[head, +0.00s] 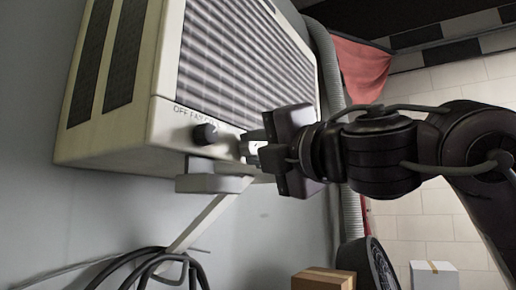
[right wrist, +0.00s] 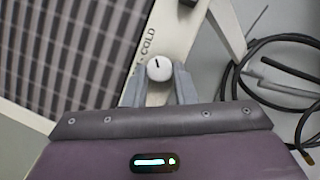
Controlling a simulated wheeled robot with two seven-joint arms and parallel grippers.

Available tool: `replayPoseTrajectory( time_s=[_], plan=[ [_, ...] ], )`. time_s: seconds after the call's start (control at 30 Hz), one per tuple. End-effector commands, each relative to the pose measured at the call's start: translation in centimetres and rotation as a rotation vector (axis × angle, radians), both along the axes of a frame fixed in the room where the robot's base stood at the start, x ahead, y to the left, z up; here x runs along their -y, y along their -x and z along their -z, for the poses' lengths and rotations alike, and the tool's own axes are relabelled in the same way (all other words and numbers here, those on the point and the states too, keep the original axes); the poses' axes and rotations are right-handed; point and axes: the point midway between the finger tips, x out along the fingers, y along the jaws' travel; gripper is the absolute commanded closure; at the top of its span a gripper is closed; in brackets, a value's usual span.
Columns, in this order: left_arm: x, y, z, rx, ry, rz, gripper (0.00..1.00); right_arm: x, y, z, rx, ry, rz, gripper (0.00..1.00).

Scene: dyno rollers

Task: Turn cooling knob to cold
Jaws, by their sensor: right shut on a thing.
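The air conditioner (head: 178,115) hangs on the wall at left in the head view. The mark runs nearly upright in that view. The word COLD (right wrist: 147,42) stands above and left of the knob. My left gripper is not in view.
A grey bracket (head: 212,183) sits under the unit. Dark cables (head: 150,262) hang below it. A corrugated hose (head: 333,75) and a red cloth (head: 362,68) are behind. Boxes (head: 322,278) stand low at right.

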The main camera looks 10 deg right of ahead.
Motion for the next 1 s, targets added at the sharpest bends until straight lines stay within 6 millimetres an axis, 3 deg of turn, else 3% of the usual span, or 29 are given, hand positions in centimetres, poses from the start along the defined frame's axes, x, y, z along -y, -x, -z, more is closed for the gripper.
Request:
replayPoseTrajectory(
  time_s=[0.5, 1.0],
  plan=[
    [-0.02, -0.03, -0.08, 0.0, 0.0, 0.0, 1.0, -0.11, 0.15, -0.52, -0.32, -0.322, 0.001, 0.98],
    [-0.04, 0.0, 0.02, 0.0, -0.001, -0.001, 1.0, -0.12, 0.07, -0.62, -0.47, -0.469, 0.001, 0.98]
  ],
)
